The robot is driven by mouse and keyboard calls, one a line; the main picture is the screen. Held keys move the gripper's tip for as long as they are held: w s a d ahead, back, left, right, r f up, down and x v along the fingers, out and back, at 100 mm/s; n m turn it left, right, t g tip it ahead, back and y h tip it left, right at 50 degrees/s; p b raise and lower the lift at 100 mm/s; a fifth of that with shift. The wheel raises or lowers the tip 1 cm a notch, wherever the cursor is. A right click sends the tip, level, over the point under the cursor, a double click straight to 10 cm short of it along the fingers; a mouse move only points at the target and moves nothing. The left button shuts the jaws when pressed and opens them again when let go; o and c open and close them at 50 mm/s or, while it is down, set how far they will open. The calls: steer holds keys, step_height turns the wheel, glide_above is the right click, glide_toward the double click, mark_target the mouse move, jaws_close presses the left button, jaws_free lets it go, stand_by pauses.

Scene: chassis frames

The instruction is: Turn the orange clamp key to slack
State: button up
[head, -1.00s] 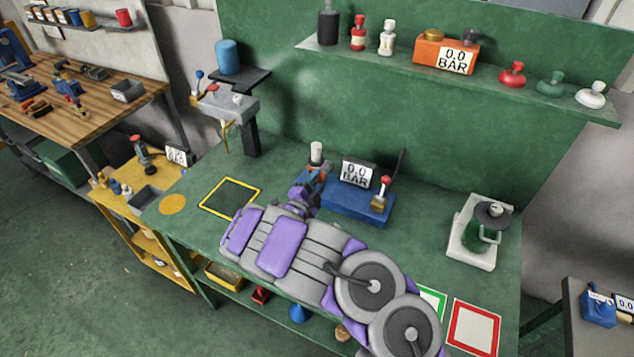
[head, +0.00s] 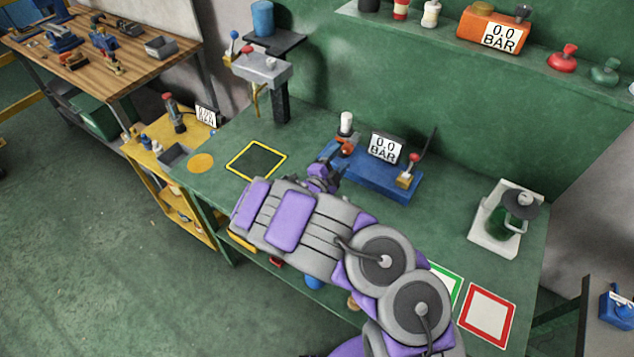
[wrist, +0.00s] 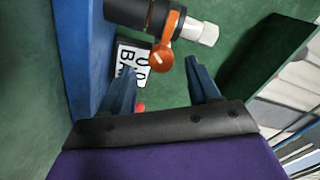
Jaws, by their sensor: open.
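The orange clamp key (head: 347,148) sits at the left end of the blue test fixture (head: 385,186), below a white-topped upright cylinder (head: 346,122). In the wrist view the key (wrist: 165,52) is a round-ended orange tab on a dark cylinder with a white end (wrist: 202,33). My gripper (head: 328,165) is at the fixture's left end, partly hidden by my arm in the head view. In the wrist view my gripper (wrist: 161,64) is open, its two blue fingers apart. The key shows just beyond and between the fingertips; I see no grip on it.
A gauge reading 0.0 BAR (head: 386,147) and a red-knobbed lever (head: 413,158) stand on the fixture. A yellow-framed dark square (head: 257,160) lies left on the green bench. A green-and-white device (head: 505,217) stands right. A shelf (head: 480,48) runs behind.

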steer(key=p+v, duration=0.2)
steer(key=v, duration=1.2)
steer(key=shift+a, duration=0.2)
